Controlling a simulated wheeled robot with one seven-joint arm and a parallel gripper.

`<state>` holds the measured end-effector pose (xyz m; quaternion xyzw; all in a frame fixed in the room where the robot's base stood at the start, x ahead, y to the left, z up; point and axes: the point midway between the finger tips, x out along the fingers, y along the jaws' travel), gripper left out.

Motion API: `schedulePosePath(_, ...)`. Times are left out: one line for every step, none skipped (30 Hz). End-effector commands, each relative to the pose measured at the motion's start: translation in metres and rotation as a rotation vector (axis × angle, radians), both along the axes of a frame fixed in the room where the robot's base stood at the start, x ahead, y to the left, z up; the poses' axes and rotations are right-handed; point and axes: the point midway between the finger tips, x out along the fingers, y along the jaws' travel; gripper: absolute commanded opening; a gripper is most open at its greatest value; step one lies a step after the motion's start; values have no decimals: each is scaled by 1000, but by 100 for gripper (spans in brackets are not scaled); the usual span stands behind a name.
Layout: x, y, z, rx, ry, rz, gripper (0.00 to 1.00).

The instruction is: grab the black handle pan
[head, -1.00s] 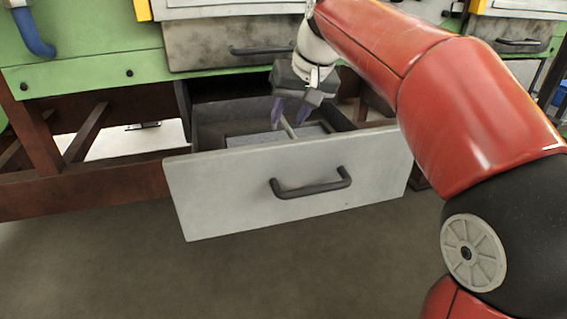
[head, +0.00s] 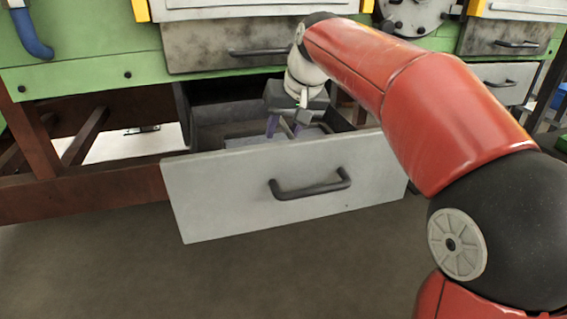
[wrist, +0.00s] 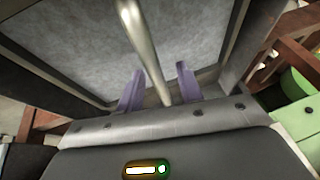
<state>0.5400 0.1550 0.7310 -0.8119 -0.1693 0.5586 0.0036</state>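The drawer (head: 225,190) under the furnace is pulled open, and its grey front panel carries a dark bar handle (head: 312,188). My gripper (head: 284,132) points down into the drawer from above. In the wrist view, my gripper's two purple fingers (wrist: 160,76) are apart, with a pale metal rod (wrist: 140,35) running between them. I see a gap on the left finger's side. Beneath the rod lies a mottled grey flat surface (wrist: 75,45) with a raised edge; I cannot tell whether it is a pan or the drawer floor. No pan with a black handle shows clearly.
A closed drawer with a dark handle (head: 262,50) sits just above the open one. A brown steel frame (head: 75,190) stands on the left. The green furnace body (head: 100,75) is behind. The floor (head: 250,280) in front is clear.

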Motion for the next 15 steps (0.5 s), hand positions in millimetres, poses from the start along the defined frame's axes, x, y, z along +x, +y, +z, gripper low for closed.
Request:
schedulePosePath(0,0,0,0,0,0,36)
schedulePosePath(0,0,0,0,0,0,36)
schedulePosePath(0,0,0,0,0,0,36)
schedulePosePath(0,0,0,0,0,0,36)
schedulePosePath(0,0,0,0,0,0,36)
schedulePosePath(0,0,0,0,0,0,36)
schedulePosePath(0,0,0,0,0,0,36)
schedulePosePath(0,0,0,0,0,0,35)
schedulePosePath(0,0,0,0,0,0,30)
schedulePosePath(0,0,0,0,0,0,26)
schedulePosePath(0,0,0,0,0,0,22)
schedulePosePath(0,0,0,0,0,0,17)
schedulePosePath(0,0,0,0,0,0,13)
schedulePosePath(0,0,0,0,0,0,9)
schedulePosePath(0,0,0,0,1,0,4)
